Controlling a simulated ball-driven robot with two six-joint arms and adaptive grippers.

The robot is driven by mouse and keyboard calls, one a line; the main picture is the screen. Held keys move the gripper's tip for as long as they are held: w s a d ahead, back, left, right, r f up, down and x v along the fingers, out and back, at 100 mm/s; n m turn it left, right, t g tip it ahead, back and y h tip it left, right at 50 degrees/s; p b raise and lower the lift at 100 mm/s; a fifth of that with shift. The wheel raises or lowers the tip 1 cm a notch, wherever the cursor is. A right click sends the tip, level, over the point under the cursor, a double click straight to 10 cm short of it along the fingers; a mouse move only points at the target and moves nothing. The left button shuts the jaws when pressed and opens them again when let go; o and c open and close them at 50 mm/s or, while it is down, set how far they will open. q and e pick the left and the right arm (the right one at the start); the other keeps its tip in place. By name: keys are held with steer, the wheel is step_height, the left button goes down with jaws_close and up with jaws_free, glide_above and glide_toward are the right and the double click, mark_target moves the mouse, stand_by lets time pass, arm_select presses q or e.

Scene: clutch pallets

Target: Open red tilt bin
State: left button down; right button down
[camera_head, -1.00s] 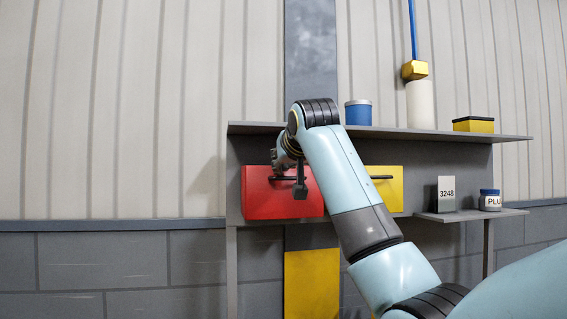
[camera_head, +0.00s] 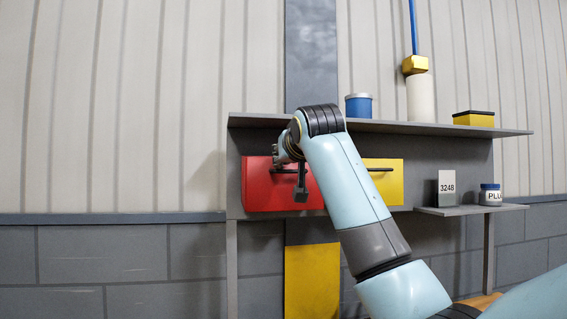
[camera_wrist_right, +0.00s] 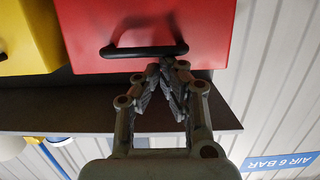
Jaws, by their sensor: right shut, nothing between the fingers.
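The red tilt bin (camera_head: 265,193) sits under the shelf on the left of the rack. Its black bar handle (camera_head: 286,171) runs across the upper front. My right gripper (camera_head: 279,156) is at the bin's upper edge, partly hidden by my wrist. In the right wrist view, which looks upside down, the red bin (camera_wrist_right: 225,25) fills the top and its handle (camera_wrist_right: 125,52) is clear. My right gripper (camera_wrist_right: 169,64) is shut and empty, its fingertips close to the handle's right end. I cannot tell whether they touch it. The bin looks closed. My left gripper is out of view.
A yellow bin (camera_head: 388,184) with a black handle is right of the red one, partly behind my arm. The upper shelf (camera_head: 400,127) bears a blue can (camera_head: 358,106) and a yellow box (camera_head: 474,119). The small lower shelf (camera_head: 462,211) holds a 3248 block (camera_head: 447,187) and a jar (camera_head: 490,195).

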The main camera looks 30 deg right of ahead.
steer(key=s+f+t+b, duration=0.1)
steer(key=b, duration=0.2)
steer(key=s+a+f+t+b, duration=0.1)
steer(key=s+f+t+b, duration=0.1)
steer(key=b, duration=0.1)
steer(key=shift+s+f+t+h, duration=0.1)
steer(key=shift+s+t+h, duration=0.2)
steer(key=shift+h, duration=0.1)
steer(key=shift+s+a+f+t+b, duration=0.1)
steer(key=shift+s+f+t+b, duration=0.3)
steer(key=shift+b, duration=0.9)
steer(key=shift+r, duration=0.15)
